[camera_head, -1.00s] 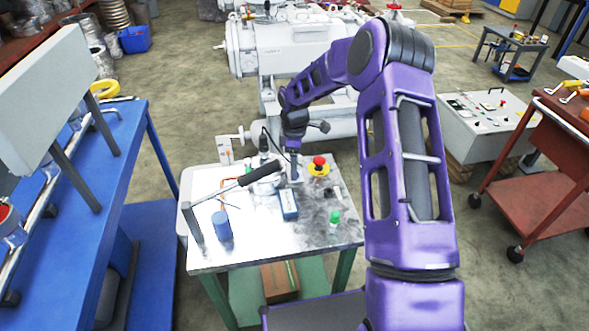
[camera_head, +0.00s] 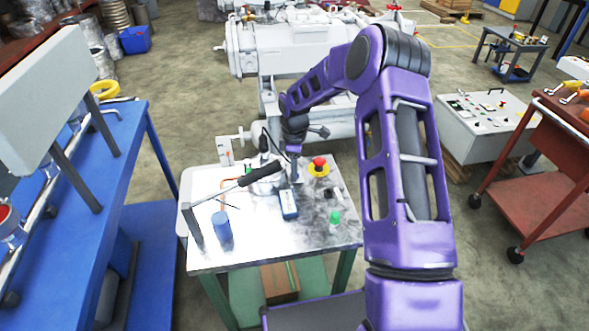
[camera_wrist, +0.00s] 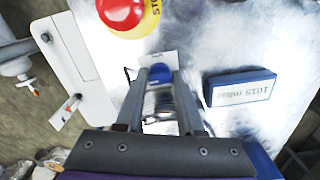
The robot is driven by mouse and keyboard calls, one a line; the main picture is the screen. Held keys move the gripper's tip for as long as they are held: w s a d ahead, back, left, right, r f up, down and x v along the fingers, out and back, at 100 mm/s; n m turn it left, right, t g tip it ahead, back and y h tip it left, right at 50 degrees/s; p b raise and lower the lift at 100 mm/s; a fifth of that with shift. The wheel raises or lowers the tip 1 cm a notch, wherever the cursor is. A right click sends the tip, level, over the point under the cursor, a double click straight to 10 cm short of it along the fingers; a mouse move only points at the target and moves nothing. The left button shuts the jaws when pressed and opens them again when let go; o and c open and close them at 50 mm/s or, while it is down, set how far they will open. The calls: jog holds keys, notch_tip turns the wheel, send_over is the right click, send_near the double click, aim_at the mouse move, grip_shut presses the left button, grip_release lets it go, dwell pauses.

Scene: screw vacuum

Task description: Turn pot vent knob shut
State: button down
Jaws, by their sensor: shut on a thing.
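My gripper (camera_wrist: 161,82) points down over the metal worktable and is shut on a small blue-topped part, which I take to be the pot vent knob (camera_wrist: 160,73). A shiny round metal body shows between the fingers below it. In the head view my gripper (camera_head: 294,176) is at the table's back middle, beside the pot area with a black-gripped lever (camera_head: 258,175). My wrist and fingers hide the knob in the head view, and its turn angle cannot be told.
A red stop button on a yellow base (camera_head: 318,167) stands close to the right of my gripper. A blue gauge box (camera_head: 288,204), a blue cylinder (camera_head: 222,228) and a green-capped bottle (camera_head: 334,220) stand nearer the front. A large white machine (camera_head: 290,45) is behind the table.

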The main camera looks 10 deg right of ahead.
jog(key=shift+n, duration=0.3)
jog(key=n+p, duration=0.1)
jog(key=n, duration=0.3)
jog(key=shift+n, duration=2.1)
jog(key=c, duration=0.5)
grip_release()
jog(key=shift+c, duration=0.2)
jog(key=shift+r, duration=0.1)
notch_tip(320, 180, up, 17)
jog(key=shift+r, duration=0.15)
jog(key=shift+c, duration=0.2)
